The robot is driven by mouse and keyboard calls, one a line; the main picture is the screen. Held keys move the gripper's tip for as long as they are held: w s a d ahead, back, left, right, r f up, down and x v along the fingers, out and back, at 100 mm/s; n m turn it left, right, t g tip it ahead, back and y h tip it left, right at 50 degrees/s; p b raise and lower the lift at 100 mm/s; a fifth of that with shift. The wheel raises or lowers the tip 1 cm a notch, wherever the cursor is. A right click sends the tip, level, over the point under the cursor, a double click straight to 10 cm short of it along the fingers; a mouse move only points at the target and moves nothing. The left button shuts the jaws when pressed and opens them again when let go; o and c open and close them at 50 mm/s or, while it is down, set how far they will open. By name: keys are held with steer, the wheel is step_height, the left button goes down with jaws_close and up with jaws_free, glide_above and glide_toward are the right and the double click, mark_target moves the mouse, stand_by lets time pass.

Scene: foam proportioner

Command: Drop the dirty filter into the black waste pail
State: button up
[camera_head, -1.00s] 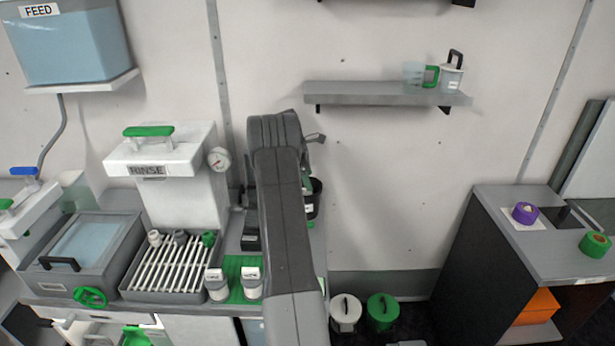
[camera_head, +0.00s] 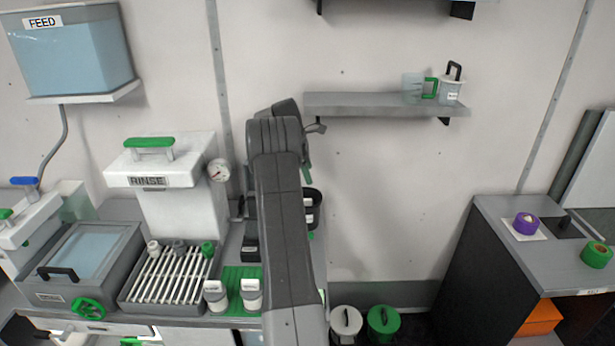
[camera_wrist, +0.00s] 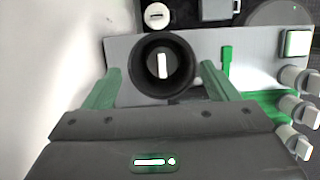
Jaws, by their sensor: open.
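My gripper (camera_wrist: 160,68) shows in the wrist view with its two green fingers apart, one on each side of a round black container (camera_wrist: 136,72). The container has a thick dark rim. Inside it sits a dark round piece with a white bar (camera_wrist: 162,66); I cannot tell whether this is the dirty filter. I see nothing clearly held. In the head view, a black container (camera_head: 314,196) with white labels stands at the back of the counter, partly behind my arm; it may be the waste pail. My fingertips are mostly hidden there.
A rack with white bars (camera_head: 168,281) and two white bottles on a green mat (camera_head: 234,276) stand left of my arm. White (camera_head: 345,322) and green (camera_head: 383,322) lidded pails stand on the floor. A wall shelf (camera_head: 370,103) holds two cups. A grey-topped cabinet (camera_head: 505,229) is at right.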

step_height(320, 180, down, 7)
steer(key=shift+f, duration=0.1)
step_height(320, 180, up, 4)
steer(key=shift+r, duration=0.1)
stand_by(0.5)
